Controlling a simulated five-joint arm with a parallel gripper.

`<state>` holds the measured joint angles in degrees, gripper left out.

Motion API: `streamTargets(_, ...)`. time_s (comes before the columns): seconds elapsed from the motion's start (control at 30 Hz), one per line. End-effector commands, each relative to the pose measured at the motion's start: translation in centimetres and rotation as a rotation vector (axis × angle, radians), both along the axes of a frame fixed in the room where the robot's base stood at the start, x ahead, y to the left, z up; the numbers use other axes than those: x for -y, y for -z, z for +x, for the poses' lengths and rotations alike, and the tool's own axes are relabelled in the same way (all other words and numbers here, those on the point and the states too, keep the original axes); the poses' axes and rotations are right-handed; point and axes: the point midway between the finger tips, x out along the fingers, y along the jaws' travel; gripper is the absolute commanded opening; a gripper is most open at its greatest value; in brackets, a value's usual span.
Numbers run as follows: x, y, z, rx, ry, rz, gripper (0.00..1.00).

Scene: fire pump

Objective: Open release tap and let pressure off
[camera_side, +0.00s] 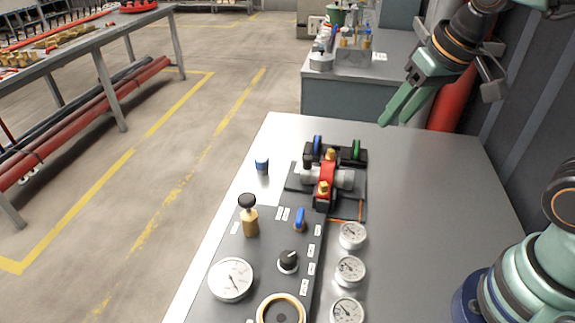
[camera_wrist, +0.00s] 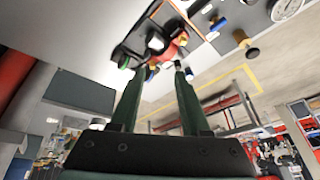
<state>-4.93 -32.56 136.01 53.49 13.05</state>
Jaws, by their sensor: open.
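The control panel (camera_side: 262,262) lies on the metal table with a small blue tap lever (camera_side: 299,216), a black knob (camera_side: 288,259) and a brass plunger with a black top (camera_side: 248,214). Behind it, a red and black pump block (camera_side: 326,178) carries a blue lever (camera_side: 317,144) and a green lever (camera_side: 356,150). I cannot read which one is the release tap. My gripper (camera_side: 396,118) is open and empty, raised behind and right of the pump block, apart from everything. In the wrist view my gripper (camera_wrist: 158,68) shows spread fingers, with the pump block (camera_wrist: 168,46) beyond the tips.
Several round gauges (camera_side: 351,270) stand along the panel's right side. A blue cap (camera_side: 262,163) sits left of the pump block. A red cylinder (camera_side: 455,98) stands by the wall behind my gripper. The metal table (camera_side: 430,190) is clear right of the pump block.

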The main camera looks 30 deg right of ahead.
Motion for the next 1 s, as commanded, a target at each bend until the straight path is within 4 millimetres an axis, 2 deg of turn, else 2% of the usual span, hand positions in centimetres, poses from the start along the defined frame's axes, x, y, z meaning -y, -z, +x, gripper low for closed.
streamTargets(0.3,-7.7,2.5,4.0,-0.23,0.293,0.109,0.46)
streamTargets(0.5,-12.6,5.3,5.3,-0.342,0.487,0.111,0.46)
streamTargets(0.6,-14.3,6.6,5.5,-0.374,0.561,0.103,0.46)
streamTargets(0.77,-15.7,7.6,5.6,-0.397,0.624,0.095,0.46)
streamTargets(1.0,-15.8,9.8,5.6,-0.402,0.637,0.093,0.46)
